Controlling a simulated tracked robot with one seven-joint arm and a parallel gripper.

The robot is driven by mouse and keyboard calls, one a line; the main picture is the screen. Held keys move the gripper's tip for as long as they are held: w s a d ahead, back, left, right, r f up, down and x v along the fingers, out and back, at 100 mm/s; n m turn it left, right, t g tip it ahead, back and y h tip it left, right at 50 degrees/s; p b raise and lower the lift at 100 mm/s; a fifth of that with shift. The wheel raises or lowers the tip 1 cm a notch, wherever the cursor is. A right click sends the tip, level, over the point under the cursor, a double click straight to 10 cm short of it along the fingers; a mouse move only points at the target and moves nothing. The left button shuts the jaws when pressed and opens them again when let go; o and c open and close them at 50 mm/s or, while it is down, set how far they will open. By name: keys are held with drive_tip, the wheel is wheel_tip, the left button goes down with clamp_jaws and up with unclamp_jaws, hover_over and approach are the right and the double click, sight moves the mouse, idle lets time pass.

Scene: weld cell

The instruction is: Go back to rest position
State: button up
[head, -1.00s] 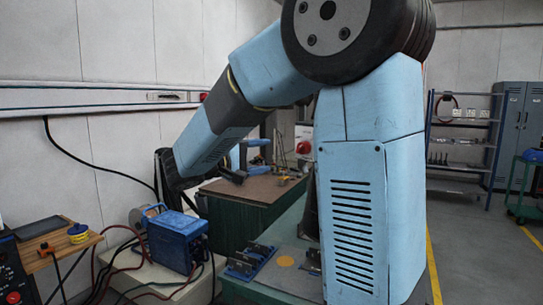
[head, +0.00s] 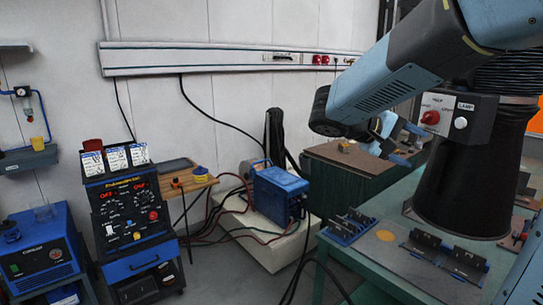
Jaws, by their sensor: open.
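Light blue arm links with dark joints cross the upper right of the picture.
A green table (head: 383,272) at right bears dark fixtures (head: 445,254) and a black conical base (head: 465,175). A back bench (head: 330,152) stands behind. A blue box (head: 280,192) sits on a pale block. A welding machine (head: 128,215) and a blue unit (head: 45,252) stand left. Cables hang between.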

drive_tip(key=s+a+f+t+y, duration=0.1)
drive_tip(key=s+a+f+y, duration=0.1)
drive_tip(key=s+y, duration=0.2)
drive_tip(key=s+a+f+m+t+y, duration=0.1)
drive_tip(key=s+a+f+y, duration=0.1)
drive_tip(key=s+y, duration=0.3)
drive_tip(key=s+a+f+t+y, duration=0.2)
drive_tip(key=s+a+f+y, duration=0.1)
drive_tip(key=s, duration=0.3)
drive_tip(key=shift+a+m+y, duration=0.4)
drive_tip(key=shift+a+y, duration=0.15)
drive_tip(key=shift+y, duration=0.15)
